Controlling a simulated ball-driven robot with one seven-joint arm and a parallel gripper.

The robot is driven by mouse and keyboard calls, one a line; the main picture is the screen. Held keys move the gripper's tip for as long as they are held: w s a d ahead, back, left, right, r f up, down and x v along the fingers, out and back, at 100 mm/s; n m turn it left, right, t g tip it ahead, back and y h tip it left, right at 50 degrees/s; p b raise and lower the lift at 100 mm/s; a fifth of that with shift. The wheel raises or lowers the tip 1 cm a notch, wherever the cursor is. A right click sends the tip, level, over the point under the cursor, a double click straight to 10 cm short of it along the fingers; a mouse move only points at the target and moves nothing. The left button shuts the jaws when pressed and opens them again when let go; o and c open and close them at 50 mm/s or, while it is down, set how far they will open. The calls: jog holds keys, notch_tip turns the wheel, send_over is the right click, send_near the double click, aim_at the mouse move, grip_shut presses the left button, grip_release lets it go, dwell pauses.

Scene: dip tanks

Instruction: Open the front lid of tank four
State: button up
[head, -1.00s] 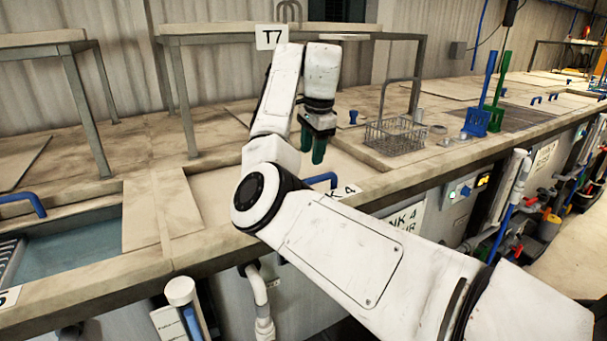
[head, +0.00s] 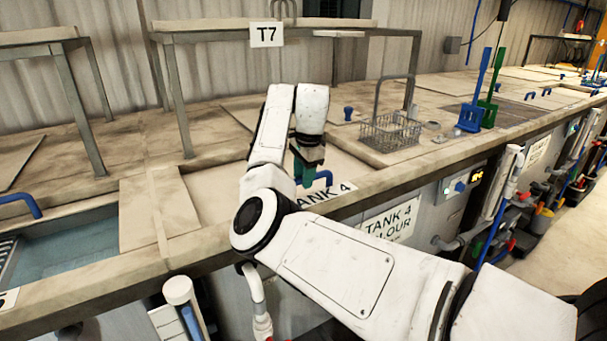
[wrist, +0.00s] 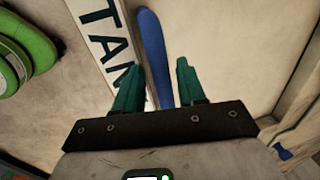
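The front lid of tank four (head: 225,192) is a pale panel lying flat in the bench top, behind the TANK 4 label (head: 328,194). It looks closed. Its blue bar handle (head: 324,178) sits near the front edge, partly hidden by my gripper. My gripper (head: 305,174), with green fingers, points down just at the handle. In the wrist view my gripper (wrist: 157,78) is open, and the blue handle (wrist: 153,50) runs between the two fingers in the picture, nearer the left one. I cannot tell whether the fingers reach down around it or touch it.
A wire basket (head: 390,132) stands right of the lid, with blue (head: 473,115) and green (head: 489,112) long-handled tools beyond. A raised shelf marked T7 (head: 266,35) stands behind. An open tank with bluish liquid (head: 75,245) lies at the left.

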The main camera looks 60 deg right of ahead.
grip_shut()
dwell(0.3)
jog(key=shift+w, duration=0.1)
